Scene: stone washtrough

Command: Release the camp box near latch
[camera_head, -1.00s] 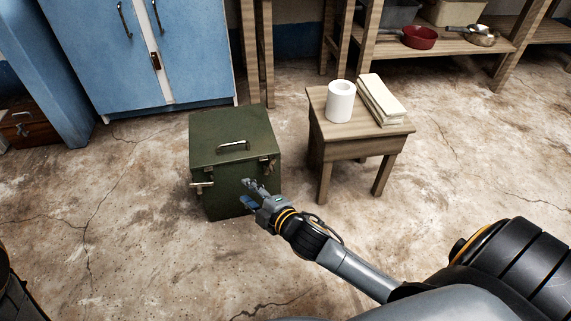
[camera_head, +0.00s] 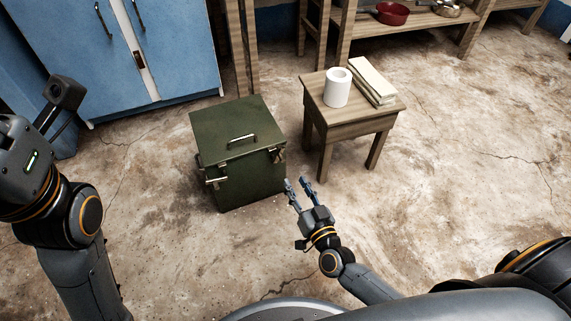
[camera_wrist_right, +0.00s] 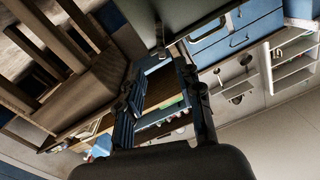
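The green camp box (camera_head: 238,134) stands on the floor left of centre in the head view, its lid down and a handle on top. One metal latch (camera_head: 215,183) is at the left of its front and another latch (camera_head: 277,156) at the right. Whether either is fastened is too small to tell. My right gripper (camera_head: 296,181) is open and empty, just right of the box's front right edge and apart from it. Its spread fingers also show in the right wrist view (camera_wrist_right: 162,88). My left arm is at the left; its gripper is out of view.
A small wooden stool (camera_head: 352,118) stands right of the box, with a white paper roll (camera_head: 337,87) and folded cloths (camera_head: 372,80) on it. A blue cabinet (camera_head: 165,50) is behind, and a wooden shelf (camera_head: 420,20) at the back right. The right floor is clear.

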